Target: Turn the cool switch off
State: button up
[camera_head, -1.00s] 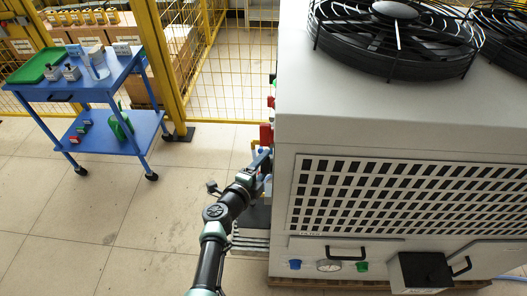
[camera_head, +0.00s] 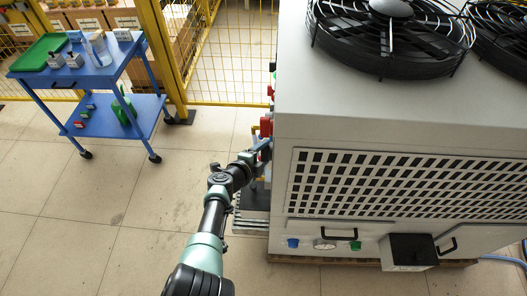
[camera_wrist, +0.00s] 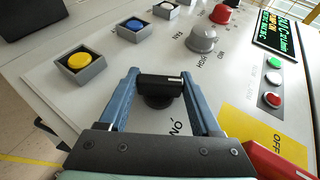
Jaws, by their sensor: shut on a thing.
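A black rotary switch (camera_wrist: 160,89) with a bar-shaped handle sits on the pale control panel (camera_wrist: 110,62) in the wrist view. Its handle lies roughly level across the picture. "ON" reads upside down on the panel below it; I cannot read a "cool" label. My gripper (camera_wrist: 160,84) has its two blue fingers at the handle's two ends, shut on it. In the head view my gripper (camera_head: 262,147) is at the left side of the big grey machine (camera_head: 360,120), and the switch is hidden there.
Near the switch are a yellow button (camera_wrist: 79,61), a blue button (camera_wrist: 134,25), a grey knob (camera_wrist: 202,38) and green-text display (camera_wrist: 279,31). A red handle (camera_wrist: 275,162) on a yellow OFF plate (camera_wrist: 262,130) is close at right. A blue cart (camera_head: 90,75) stands far left.

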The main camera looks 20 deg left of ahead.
jog(key=o, duration=1.4)
jog(key=shift+s+a+r+p, duration=0.1)
jog(key=shift+s+r+p, duration=0.3)
jog(key=shift+p, duration=0.25)
jog(key=p+v, duration=1.1)
jog(key=v, duration=0.1)
jog(key=shift+f, duration=0.15)
